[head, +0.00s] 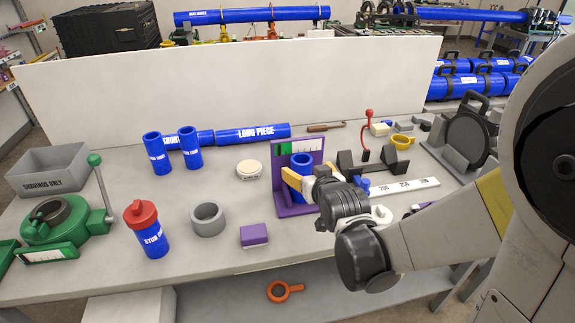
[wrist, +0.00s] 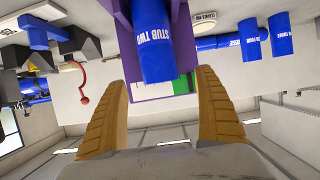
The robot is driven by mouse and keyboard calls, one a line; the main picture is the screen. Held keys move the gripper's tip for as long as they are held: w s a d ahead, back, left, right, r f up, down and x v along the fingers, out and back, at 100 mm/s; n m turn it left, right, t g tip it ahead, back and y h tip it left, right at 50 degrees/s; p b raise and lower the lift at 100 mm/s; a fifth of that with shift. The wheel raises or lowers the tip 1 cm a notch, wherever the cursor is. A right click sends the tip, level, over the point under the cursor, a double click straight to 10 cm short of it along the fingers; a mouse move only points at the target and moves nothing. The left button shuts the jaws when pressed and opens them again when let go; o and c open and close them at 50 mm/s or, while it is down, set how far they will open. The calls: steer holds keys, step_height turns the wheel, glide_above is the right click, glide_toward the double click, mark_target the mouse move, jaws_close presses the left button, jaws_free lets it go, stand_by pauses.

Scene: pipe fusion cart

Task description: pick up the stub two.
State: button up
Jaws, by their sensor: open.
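Stub two (wrist: 155,42) is a blue tube with white lettering, upright at the purple stand (head: 284,205). Its open blue top (head: 302,160) shows in the head view, with the lower part partly covered by my gripper. My gripper (head: 307,178) is open at the stub, with one yellow finger on its left side. In the wrist view, my gripper (wrist: 162,80) has its two yellow fingers wide apart, with the end of the stub between their tips and a gap on each side. Nothing is held.
A red-capped blue stub (head: 152,232), a grey ring (head: 208,219) and a purple block (head: 254,235) stand left on the bench. Two blue tubes (head: 190,148) and the long piece (head: 252,134) are behind.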

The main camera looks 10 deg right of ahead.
mark_target(301, 164)
steer(key=b+x, duration=0.2)
steer(key=x, duration=0.4)
steer(key=shift+w, duration=0.3)
steer(key=shift+s, duration=0.1)
steer(key=c, duration=1.5)
